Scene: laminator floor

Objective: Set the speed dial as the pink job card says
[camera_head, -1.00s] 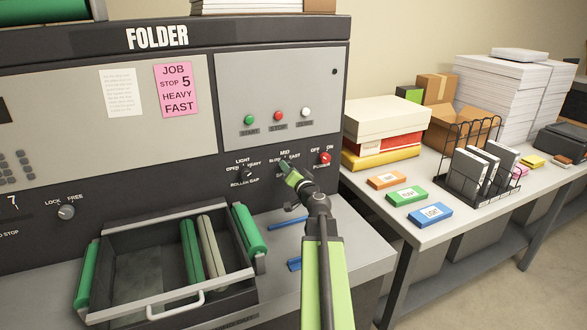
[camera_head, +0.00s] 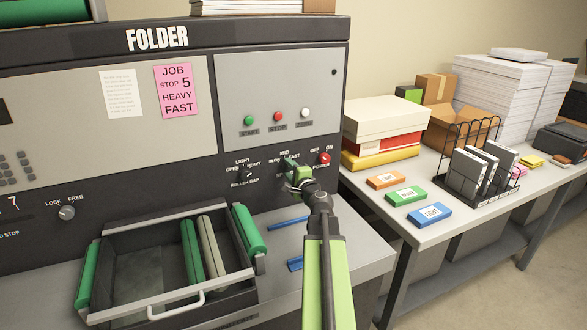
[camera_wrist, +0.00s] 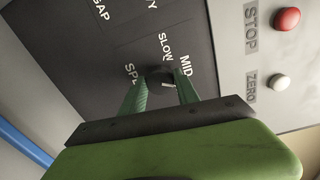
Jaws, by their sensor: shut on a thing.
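The pink job card (camera_head: 176,90) on the folder's front panel reads "JOB STOP 5 HEAVY FAST". My gripper (camera_head: 291,172) is at the dark panel, shut on the speed dial. In the wrist view its two green fingers (camera_wrist: 161,91) stand on either side of the dark dial (camera_wrist: 158,74). The labels "SLOW" and "MID" show beside the dial; the "FAST" label shows in the head view. The dial is mostly hidden by the fingers, so I cannot tell its setting.
The roller gap dial (camera_head: 246,174) is left of my gripper, and the red power knob (camera_head: 324,158) is close on its right. Start, stop and zero buttons (camera_head: 278,116) sit above. An open tray (camera_head: 175,311) with rollers is below left. A side table (camera_head: 440,225) stands at right.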

